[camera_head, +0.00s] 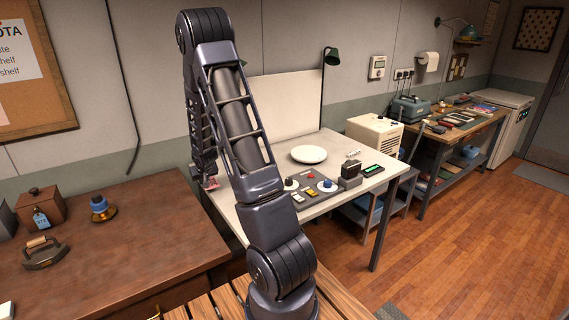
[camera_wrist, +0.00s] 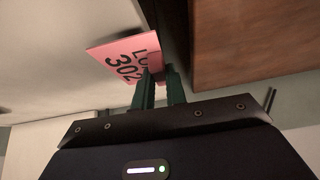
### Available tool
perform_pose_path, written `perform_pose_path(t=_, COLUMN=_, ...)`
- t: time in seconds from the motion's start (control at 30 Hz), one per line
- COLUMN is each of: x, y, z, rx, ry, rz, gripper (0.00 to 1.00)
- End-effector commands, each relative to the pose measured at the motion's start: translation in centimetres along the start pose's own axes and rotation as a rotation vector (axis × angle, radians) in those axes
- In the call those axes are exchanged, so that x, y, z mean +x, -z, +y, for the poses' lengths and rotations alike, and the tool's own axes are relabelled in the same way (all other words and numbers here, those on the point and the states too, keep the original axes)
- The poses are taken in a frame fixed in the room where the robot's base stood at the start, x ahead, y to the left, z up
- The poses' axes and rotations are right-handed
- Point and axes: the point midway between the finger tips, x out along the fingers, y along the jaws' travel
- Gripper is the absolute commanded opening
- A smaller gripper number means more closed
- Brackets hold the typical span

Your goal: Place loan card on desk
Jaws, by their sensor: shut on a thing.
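The loan card is a pink card with dark print reading "LO" and "302" (camera_wrist: 118,58) in the wrist view. My gripper (camera_wrist: 160,76) has dark green fingers and is shut on the card's edge. In the head view the card is a small pink patch (camera_head: 211,184) at the end of my arm, near the left edge of the white-topped desk (camera_head: 262,153). The brown wooden desk (camera_head: 130,235) lies just left of it. In the wrist view the card is over the pale top, next to the gap between the desks. Its height above the top is hard to tell.
On the brown desk stand an iron (camera_head: 45,253), a wooden box (camera_head: 40,207) and a blue-topped item (camera_head: 101,208). The brown desk's right half is clear.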

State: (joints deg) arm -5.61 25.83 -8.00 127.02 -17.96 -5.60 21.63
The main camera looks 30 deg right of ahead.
Motion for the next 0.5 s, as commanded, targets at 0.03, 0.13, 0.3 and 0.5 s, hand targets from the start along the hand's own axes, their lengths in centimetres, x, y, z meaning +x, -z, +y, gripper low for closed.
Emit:
perform_pose_path(t=0.03, x=0.0, y=0.4, z=1.1, rx=0.030, ry=-0.022, rz=0.001, gripper=0.00)
perform_pose_path(t=0.13, x=-0.3, y=1.3, z=4.3, rx=0.124, ry=-0.083, rz=0.003, gripper=0.00)
perform_pose_path(t=0.3, x=-1.5, y=3.0, z=11.4, rx=0.336, ry=-0.220, rz=0.003, gripper=0.00)
perform_pose_path(t=0.5, x=-4.4, y=4.5, z=19.7, rx=0.599, ry=-0.388, rz=0.005, gripper=0.00)
